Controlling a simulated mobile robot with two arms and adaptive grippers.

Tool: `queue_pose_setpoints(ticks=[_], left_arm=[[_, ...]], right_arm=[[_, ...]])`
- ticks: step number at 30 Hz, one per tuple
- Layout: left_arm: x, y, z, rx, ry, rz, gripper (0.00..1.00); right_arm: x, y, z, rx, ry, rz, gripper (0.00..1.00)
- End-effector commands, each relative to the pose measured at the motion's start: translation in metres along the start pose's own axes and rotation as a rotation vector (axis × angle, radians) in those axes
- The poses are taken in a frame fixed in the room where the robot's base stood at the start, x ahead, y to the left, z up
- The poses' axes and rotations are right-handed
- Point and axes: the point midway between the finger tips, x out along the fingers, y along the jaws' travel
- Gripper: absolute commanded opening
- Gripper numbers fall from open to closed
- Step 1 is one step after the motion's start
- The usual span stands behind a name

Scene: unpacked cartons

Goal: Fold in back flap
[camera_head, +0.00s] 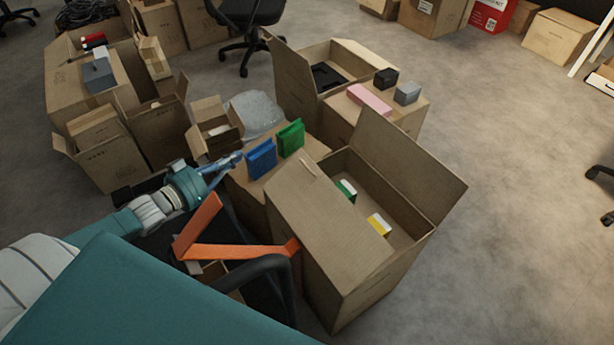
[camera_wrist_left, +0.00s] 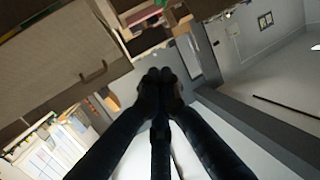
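An open carton (camera_head: 345,290) stands at the centre right in the head view. Its flap (camera_head: 410,165) at the back right stands up, leaning outward. A broad panel (camera_head: 325,220) slopes on the near left side. Inside lie a green-and-white box (camera_head: 346,190) and a yellow-and-white box (camera_head: 379,225). My left gripper (camera_head: 238,157) is left of this carton, near a blue box (camera_head: 261,159), apart from the raised flap. In the left wrist view its dark fingertips (camera_wrist_left: 159,76) meet with nothing visible between them. My right gripper is not in view.
A green box (camera_head: 291,138) stands beside the blue one on another carton. Behind is a carton with a pink box (camera_head: 370,100) on top. An orange bent strip (camera_head: 235,250) and a black chair arm (camera_head: 265,270) are close in front.

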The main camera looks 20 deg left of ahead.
Motion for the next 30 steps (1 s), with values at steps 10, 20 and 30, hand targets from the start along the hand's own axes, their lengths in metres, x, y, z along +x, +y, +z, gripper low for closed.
queue_pose_setpoints(ticks=[10,20,30], left_arm=[[-0.048,0.094,-0.002,0.096,0.118,0.309,0.00],[-0.003,0.107,-0.007,0.095,0.125,0.309,0.00],[0.053,0.124,-0.005,0.094,0.119,0.305,0.00]], right_arm=[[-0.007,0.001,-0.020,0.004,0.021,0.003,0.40],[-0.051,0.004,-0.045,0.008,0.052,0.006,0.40],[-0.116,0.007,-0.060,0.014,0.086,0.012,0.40]])
